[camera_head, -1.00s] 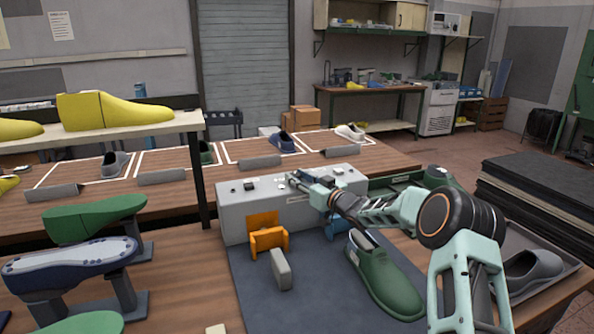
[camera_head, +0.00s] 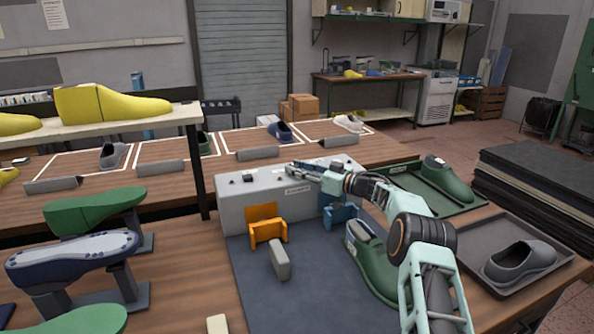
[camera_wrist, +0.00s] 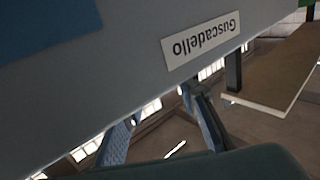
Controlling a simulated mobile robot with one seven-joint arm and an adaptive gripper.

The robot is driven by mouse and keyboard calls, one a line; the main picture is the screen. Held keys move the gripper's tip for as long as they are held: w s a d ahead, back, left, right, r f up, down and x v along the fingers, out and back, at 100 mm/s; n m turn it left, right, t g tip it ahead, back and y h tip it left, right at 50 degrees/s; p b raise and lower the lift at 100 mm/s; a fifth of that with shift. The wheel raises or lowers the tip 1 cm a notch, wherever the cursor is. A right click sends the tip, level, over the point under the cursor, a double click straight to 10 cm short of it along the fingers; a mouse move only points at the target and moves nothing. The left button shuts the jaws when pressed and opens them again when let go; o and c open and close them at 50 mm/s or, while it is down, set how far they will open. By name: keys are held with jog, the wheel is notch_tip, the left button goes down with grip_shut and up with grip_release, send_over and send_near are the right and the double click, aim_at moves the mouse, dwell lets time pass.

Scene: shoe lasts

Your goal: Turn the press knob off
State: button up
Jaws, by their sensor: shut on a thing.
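The press (camera_head: 245,207) is a grey box on the bench, with an orange bracket (camera_head: 267,229) and a blue bracket (camera_head: 341,215) at its front. My gripper (camera_head: 296,168) is at the top of the press, right of its middle, with its fingers pointing left. It is shut on the press knob, which the gripper hides. In the wrist view, my two blue-grey fingers (camera_wrist: 160,108) stand apart beside the press face (camera_wrist: 120,75), which bears an upside-down "Guscadello" label (camera_wrist: 203,42). The knob cannot be made out there.
Small dark controls (camera_head: 248,178) sit on the press's left top. A green shoe (camera_head: 376,265) lies under my arm. A grey tray (camera_head: 545,285) holds a grey shoe (camera_head: 520,261); a green tray (camera_head: 415,183) is behind. Shoe lasts (camera_head: 75,251) stand at left.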

jog(key=shift+r, duration=0.15)
dwell(0.5)
jog(key=o, duration=1.1)
jog(key=shift+o, duration=0.2)
jog(key=shift+s+d, duration=0.15)
jog(key=shift+d, duration=0.25)
jog(key=v, duration=1.1)
jog(key=shift+d, duration=0.1)
